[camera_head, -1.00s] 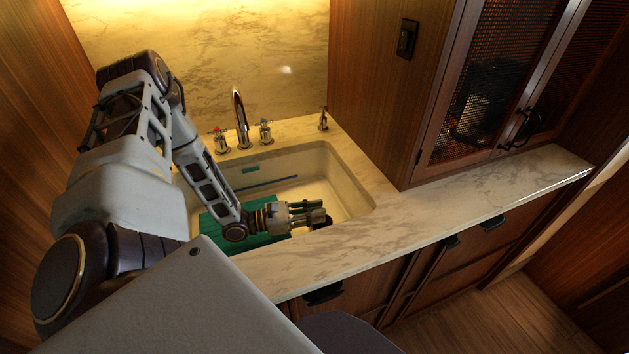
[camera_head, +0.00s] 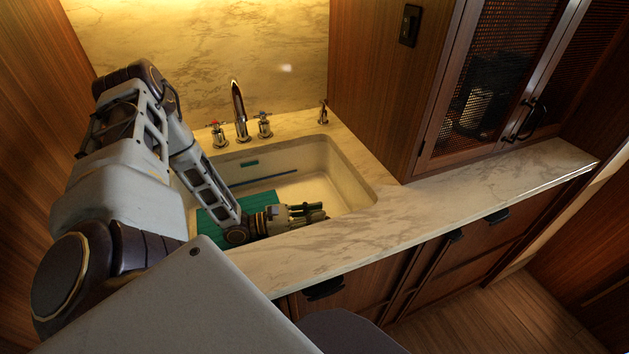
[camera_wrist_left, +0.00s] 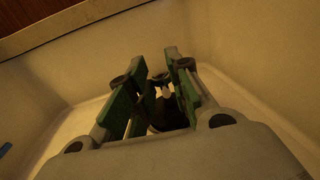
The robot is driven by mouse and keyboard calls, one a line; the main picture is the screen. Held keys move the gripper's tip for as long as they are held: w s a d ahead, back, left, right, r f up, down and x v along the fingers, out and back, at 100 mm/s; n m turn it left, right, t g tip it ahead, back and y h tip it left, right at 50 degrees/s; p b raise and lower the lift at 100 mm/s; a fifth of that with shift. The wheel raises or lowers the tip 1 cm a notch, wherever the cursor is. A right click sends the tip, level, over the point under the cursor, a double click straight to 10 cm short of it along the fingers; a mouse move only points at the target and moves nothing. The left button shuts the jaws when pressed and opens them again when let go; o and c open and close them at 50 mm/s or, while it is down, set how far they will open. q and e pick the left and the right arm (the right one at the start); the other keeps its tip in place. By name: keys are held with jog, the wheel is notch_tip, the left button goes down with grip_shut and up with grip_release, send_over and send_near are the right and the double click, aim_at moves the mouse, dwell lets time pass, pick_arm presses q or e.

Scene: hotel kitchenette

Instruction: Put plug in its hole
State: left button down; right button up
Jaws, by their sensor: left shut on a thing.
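My left gripper (camera_head: 318,213) is low inside the sink basin, close to its front wall, with the forearm reaching in from the left. In the left wrist view the gripper (camera_wrist_left: 157,78) has its green-padded fingers shut on a dark, rounded plug (camera_wrist_left: 168,118) with a small light-coloured knob. The plug is partly hidden by the fingers, and in the head view I cannot make it out. The hole is not visible in either view. I cannot tell whether the plug touches the basin floor. My right gripper is not in view.
The cream sink (camera_head: 352,190) is set in a marble counter (camera_head: 440,196). A teal board (camera_head: 270,198) lies in the basin on the left, with a blue bar behind it. A faucet (camera_head: 238,105) and taps stand behind. The counter to the right is clear.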

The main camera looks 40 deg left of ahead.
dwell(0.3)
pick_arm(q)
jog(key=shift+f, duration=0.1)
jog(key=c, duration=1.3)
grip_release()
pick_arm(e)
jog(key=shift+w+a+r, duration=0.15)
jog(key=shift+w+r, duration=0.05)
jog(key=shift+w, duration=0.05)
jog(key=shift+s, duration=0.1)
pick_arm(q)
jog(key=shift+s+a, duration=0.2)
jog(key=p+v, duration=0.1)
jog(key=v, duration=0.5)
jog(key=shift+s+a+p, duration=0.15)
jog(key=shift+s+p, duration=0.05)
jog(key=shift+p, duration=0.2)
jog(key=shift+s+a, duration=0.15)
jog(key=shift+s, duration=0.05)
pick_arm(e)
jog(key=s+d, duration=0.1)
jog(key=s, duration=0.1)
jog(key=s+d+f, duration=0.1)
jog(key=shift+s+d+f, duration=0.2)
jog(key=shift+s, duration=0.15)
